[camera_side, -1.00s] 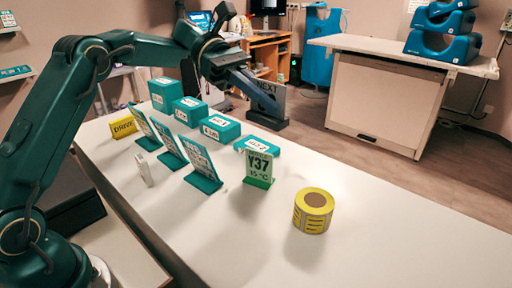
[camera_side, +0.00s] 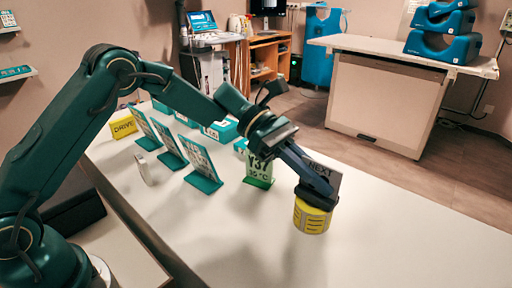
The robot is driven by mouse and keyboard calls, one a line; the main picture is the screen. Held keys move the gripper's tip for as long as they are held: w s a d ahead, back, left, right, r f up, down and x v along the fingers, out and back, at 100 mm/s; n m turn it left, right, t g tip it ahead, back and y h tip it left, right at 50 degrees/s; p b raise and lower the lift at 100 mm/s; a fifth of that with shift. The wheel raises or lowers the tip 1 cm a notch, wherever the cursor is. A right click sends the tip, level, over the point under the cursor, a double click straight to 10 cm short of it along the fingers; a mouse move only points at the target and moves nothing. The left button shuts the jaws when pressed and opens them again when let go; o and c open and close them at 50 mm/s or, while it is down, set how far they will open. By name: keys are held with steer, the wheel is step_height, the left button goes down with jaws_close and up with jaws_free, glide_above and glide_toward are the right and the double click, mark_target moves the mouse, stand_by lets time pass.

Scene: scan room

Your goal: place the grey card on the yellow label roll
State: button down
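The grey card (camera_side: 328,174), marked NEXT, stands upright in a dark base (camera_side: 317,198). The base is right over the top of the yellow label roll (camera_side: 312,217) and hides most of its top face. I cannot tell whether the base rests on the roll or hovers just above it. My gripper (camera_side: 317,182) reaches down from the upper left, its fingers shut on the card and covering part of its face. The roll stands upright on the white table.
A green-based Y37 card (camera_side: 260,172) stands left of the roll, partly behind my arm. Several teal-based cards (camera_side: 203,168), a yellow DRIVE block (camera_side: 123,128) and a small white object (camera_side: 146,169) stand farther left. The table (camera_side: 420,235) is clear to the right and front.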

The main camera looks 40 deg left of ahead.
steer(key=shift+f, duration=0.15)
steer(key=c, duration=1.1)
jaws_free()
steer(key=shift+o, duration=0.2)
